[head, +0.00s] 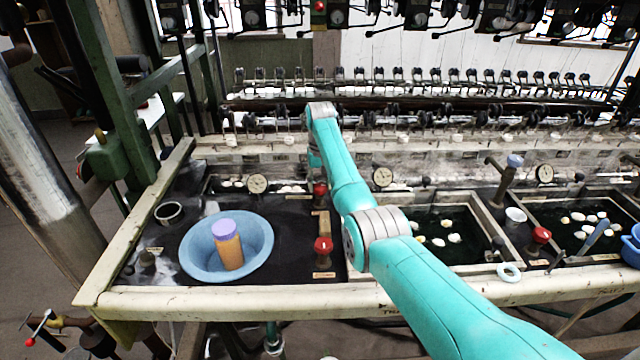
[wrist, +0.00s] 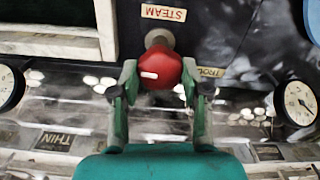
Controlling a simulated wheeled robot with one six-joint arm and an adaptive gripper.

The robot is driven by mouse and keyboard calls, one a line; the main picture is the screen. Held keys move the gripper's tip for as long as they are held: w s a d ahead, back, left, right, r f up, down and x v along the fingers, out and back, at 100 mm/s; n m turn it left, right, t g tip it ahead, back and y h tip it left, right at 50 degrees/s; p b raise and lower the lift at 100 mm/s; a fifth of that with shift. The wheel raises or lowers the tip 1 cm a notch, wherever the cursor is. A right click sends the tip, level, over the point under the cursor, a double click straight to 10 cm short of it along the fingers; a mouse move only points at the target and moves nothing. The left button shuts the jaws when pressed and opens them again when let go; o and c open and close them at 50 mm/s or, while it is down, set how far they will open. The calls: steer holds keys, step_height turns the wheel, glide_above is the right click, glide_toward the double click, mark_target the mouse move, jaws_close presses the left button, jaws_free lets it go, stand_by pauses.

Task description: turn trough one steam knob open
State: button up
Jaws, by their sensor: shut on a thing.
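A red round knob (wrist: 160,68) with a white mark sits on a short metal stem in the wrist view. A label reading STEAM (wrist: 163,12) is by the stem, and a partly covered label (wrist: 210,72) starts with TROU. My gripper (wrist: 159,88) is shut on this knob, with one finger at each side. In the head view the knob (head: 320,189) shows at the back of the left trough, below the end of my arm. My gripper's fingers are mostly hidden there.
A second red knob (head: 323,246) stands nearer the front, and a third (head: 541,235) further right. A blue basin (head: 190,258) holds an orange jar with a purple lid (head: 228,244). Dial gauges (head: 257,183) (head: 383,176) flank the gripped knob. My arm crosses above the middle trough.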

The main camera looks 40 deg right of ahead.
mark_target(320, 186)
steer(key=o, duration=1.1)
steer(key=shift+o, duration=0.2)
step_height(320, 186, up, 12)
stand_by(0.3)
